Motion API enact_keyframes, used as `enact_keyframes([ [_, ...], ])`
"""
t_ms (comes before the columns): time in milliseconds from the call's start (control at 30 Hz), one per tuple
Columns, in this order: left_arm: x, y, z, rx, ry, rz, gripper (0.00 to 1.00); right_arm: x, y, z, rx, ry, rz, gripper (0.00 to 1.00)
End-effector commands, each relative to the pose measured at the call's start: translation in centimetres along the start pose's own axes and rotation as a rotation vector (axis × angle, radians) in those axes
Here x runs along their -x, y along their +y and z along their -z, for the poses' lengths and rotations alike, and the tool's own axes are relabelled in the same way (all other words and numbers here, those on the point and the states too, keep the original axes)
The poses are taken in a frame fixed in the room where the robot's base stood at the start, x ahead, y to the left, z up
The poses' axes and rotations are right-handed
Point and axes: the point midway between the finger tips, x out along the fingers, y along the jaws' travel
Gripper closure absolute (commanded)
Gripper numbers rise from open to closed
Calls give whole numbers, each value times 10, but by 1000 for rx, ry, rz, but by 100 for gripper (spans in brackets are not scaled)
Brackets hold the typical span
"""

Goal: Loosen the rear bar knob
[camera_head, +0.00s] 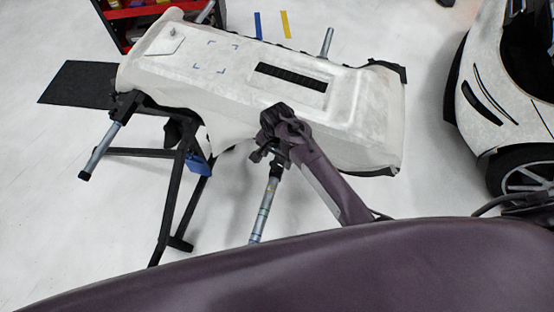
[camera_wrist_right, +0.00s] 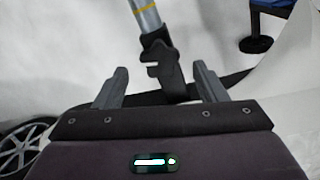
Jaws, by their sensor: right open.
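A white panel (camera_head: 220,75) lies on a dark stand, with silver bars at its sides. A black knob or clamp piece (camera_wrist_right: 163,60) sits at the bar's end. My right gripper (camera_head: 266,150) is at the panel's near edge by this bar. In the right wrist view its fingers (camera_wrist_right: 160,72) are open, one on each side of the black piece, with gaps visible. My left gripper is not in view.
Another bar (camera_head: 100,150) sticks out at the panel's left end. A black folding stand (camera_head: 172,195) supports the panel. A white car (camera_head: 500,90) stands at the right, and a red cart (camera_head: 118,14) at the back left.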

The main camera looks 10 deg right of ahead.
Motion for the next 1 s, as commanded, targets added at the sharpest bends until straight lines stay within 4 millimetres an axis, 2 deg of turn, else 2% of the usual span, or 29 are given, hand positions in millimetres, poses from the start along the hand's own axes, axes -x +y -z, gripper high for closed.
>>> enact_keyframes([
  [200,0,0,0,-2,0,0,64,-25,1,0,0,0,-1,35],
  [533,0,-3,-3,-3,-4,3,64,-30,0,0,0,1,1,35],
  [867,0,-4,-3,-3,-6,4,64,-30,1,0,1,0,0,77],
  [1000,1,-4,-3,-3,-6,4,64,-30,1,0,4,0,0,79],
])
